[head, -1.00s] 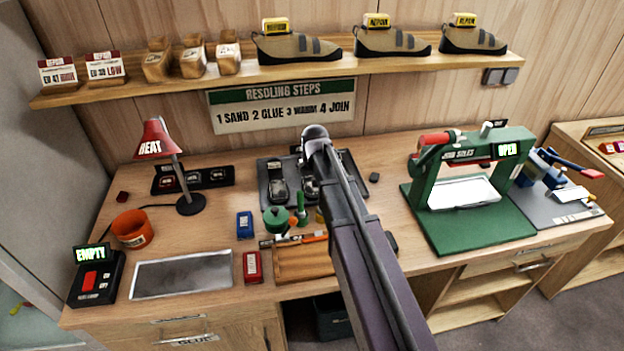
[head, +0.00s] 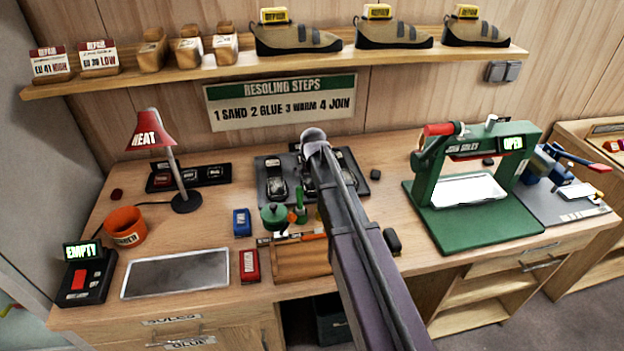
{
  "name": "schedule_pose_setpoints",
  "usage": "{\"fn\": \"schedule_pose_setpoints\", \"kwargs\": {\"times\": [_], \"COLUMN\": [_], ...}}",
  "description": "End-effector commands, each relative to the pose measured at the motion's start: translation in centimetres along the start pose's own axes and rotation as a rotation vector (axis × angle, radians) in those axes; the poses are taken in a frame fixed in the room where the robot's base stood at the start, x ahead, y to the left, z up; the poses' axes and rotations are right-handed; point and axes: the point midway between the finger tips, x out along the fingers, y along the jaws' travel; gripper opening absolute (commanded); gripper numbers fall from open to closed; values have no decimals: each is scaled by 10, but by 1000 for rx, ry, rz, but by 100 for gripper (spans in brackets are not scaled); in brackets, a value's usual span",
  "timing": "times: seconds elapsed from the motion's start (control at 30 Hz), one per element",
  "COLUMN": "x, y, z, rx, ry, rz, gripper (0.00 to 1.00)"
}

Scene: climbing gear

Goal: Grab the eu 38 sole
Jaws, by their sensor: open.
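No sole can be picked out as the EU 38 one; size marks on the bench are too small to read. A black rack (head: 160,185) at the back left holds several dark pieces with pale labels. Dark shoe-sole-like shapes, one of them clear of my arm (head: 277,180), lie on a dark grey mat (head: 262,200) at the middle back. My arm crosses the picture from the bottom and covers part of the mat. My gripper cannot be made out. A drawer front at the lower left bears a label (head: 170,320) that seems to read SOLES.
A red heat lamp (head: 150,135), orange pot (head: 125,226) and flat grey plate (head: 176,275) stand on the left. A green press (head: 473,238) marked OPEN stands right. Above, a shelf (head: 300,73) carries shoes, foot forms and repair cards.

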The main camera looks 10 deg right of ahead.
Motion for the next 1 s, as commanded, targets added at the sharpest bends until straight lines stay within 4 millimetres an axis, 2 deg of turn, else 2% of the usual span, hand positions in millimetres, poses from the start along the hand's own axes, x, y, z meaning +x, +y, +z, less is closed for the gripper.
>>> {"fn": "schedule_pose_setpoints", "kwargs": {"times": [0.63,0.67,0.9,1.0], "x": [2,2,2,2], "y": [-1,-1,-1,-1], "z": [0,0,0,0], "rx": [-1,-1,-1,-1], "ry": [0,0,0,0], "rz": [0,0,0,0], "gripper": [100,94,23,20]}}
